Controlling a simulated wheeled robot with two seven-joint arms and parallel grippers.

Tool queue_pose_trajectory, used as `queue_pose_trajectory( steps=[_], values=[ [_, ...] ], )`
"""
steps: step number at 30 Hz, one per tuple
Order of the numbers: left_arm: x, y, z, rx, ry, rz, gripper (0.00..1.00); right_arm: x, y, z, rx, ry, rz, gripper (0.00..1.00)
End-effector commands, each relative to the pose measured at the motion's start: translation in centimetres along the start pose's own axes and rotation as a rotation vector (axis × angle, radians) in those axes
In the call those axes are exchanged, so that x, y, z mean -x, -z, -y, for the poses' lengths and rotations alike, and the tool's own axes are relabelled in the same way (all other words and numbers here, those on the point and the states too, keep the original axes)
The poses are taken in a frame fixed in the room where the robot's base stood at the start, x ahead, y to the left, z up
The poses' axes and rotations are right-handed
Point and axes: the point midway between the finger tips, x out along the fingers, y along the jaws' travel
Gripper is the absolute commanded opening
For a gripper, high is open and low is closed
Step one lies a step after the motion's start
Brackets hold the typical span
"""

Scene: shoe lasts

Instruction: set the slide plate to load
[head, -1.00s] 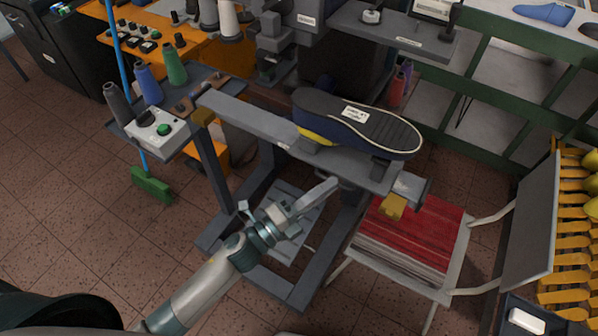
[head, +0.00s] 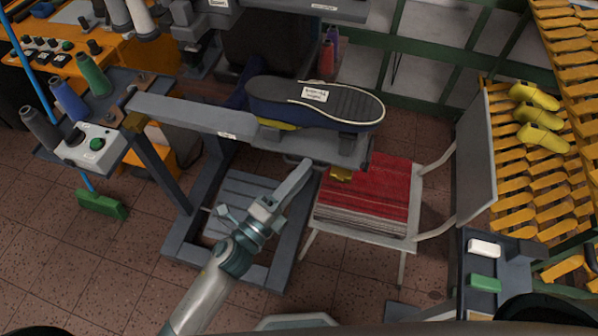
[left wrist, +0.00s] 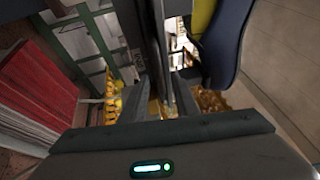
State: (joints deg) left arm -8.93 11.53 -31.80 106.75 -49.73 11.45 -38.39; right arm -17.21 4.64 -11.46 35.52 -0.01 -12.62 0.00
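The grey slide plate (head: 318,150) is on a long grey rail (head: 185,112), near the rail's right end. It carries a dark navy shoe last (head: 352,112) with a black sole and a white label. A dark handle bar (head: 293,160) shows under the plate's front edge. My left gripper (head: 302,172) reaches up from below, its tips beside this handle. In the left wrist view, its two fingers (left wrist: 157,106) stand apart, with a dark bar running up between them; whether they touch it I cannot tell. My right gripper is not in view.
A white-framed chair with a red striped seat (head: 368,195) stands right of the rail. A control box (head: 92,142) and thread cones are at the left. A rack with yellow lasts (head: 540,112) is at the right. The machine's grey base frame (head: 240,205) stands below.

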Motion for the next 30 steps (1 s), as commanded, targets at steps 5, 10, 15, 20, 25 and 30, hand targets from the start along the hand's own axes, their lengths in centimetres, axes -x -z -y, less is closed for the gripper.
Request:
queue_pose_trajectory(
  steps=[5, 10, 15, 20, 25, 30],
  values=[
    [0.0, -0.1, 0.0, -0.001, 0.000, 0.002, 0.28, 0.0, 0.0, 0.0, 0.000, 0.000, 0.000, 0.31],
    [0.0, -0.2, 0.0, -0.002, 0.000, 0.003, 0.28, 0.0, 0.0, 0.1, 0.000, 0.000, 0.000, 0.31],
    [0.7, -0.2, -0.1, -0.001, -0.001, 0.003, 0.28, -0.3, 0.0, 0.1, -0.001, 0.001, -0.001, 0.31],
    [2.3, -0.2, -0.2, -0.002, -0.001, 0.003, 0.28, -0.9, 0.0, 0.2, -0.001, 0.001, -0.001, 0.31],
    [5.1, -0.1, -0.4, -0.002, -0.003, 0.002, 0.28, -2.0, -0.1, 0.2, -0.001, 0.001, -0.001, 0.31],
    [8.6, 0.0, -0.5, 0.000, -0.003, 0.002, 0.28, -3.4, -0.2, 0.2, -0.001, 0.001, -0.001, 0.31]
  ],
)
